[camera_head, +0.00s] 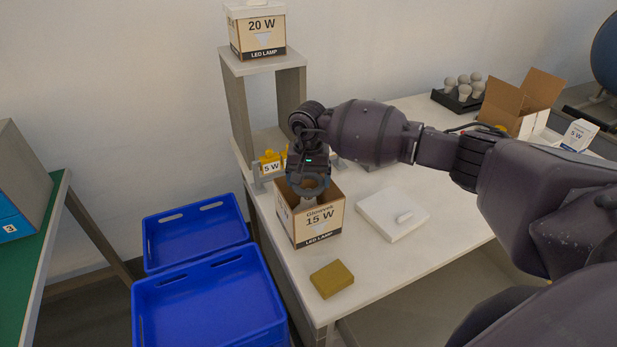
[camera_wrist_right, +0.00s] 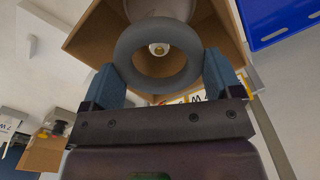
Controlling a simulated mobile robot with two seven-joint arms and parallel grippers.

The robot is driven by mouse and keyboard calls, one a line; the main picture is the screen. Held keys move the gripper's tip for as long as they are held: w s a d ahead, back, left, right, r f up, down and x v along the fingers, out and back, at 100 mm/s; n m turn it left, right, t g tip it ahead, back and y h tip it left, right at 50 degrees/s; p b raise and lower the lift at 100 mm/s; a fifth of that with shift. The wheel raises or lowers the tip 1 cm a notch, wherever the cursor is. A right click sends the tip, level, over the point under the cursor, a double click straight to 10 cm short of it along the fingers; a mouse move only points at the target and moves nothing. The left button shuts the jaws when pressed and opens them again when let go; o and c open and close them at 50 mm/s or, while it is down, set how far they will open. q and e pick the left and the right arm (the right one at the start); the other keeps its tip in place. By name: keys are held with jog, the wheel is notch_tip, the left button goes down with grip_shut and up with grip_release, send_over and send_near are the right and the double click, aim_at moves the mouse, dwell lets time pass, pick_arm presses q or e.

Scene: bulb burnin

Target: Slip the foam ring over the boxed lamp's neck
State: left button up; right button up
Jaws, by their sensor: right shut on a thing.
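My right gripper (camera_head: 309,180) is shut on the grey foam ring (camera_wrist_right: 125,55), with one finger on each side of it. The ring is over the open top of the 15 W lamp box (camera_head: 318,224). In the right wrist view the pale lamp (camera_wrist_right: 160,12) is in the open box (camera_wrist_right: 88,40), and its small cap end (camera_wrist_right: 158,48) shows through the ring's hole. I cannot tell how far the ring is from the neck. My left gripper is not in view.
A yellow-brown block (camera_head: 332,279) lies near the table's front edge, and a white pad (camera_head: 380,222) lies to the right. A grey stand (camera_head: 238,105) holds a 20 W box (camera_head: 256,35). Blue crates (camera_head: 205,300) stand left of the table.

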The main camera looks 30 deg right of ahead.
aim_at(308, 199)
jog(key=shift+f+b, duration=1.2)
jog(key=shift+f, duration=0.6)
jog(key=shift+f+b, duration=1.15)
jog(key=shift+f, duration=0.7)
jog(key=o, duration=0.5)
jog(key=shift+o, duration=1)
jog(key=shift+r, duration=0.1)
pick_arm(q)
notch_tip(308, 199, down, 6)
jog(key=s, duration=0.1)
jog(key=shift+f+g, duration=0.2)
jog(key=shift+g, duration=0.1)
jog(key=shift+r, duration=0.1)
pick_arm(e)
notch_tip(308, 199, up, 4)
jog(key=shift+r, duration=0.15)
notch_tip(308, 199, up, 5)
jog(key=shift+r, duration=0.1)
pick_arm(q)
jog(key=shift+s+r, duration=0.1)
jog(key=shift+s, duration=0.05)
pick_arm(e)
jog(key=shift+r, duration=0.7)
